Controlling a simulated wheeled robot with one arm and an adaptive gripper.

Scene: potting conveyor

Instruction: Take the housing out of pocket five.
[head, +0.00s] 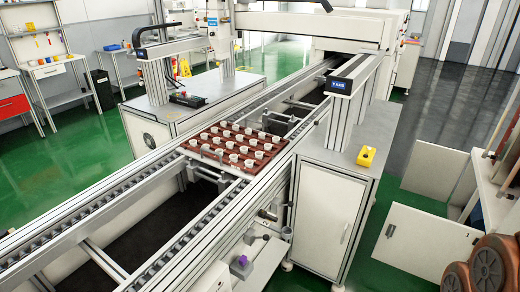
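A reddish-brown tray (212,160) sits across the conveyor near the middle of the head view. Several small white cup-like housings (259,155) stand in its pockets in rows. I see no pocket numbers at this size, so I cannot tell which one is pocket five. My gripper is not in view.
The conveyor rails (105,202) run from lower left to the machine at the back. A white cabinet (325,205) with a yellow object (366,156) on top stands right of the tray. A post (345,95) rises from it. Green floor is open at left.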

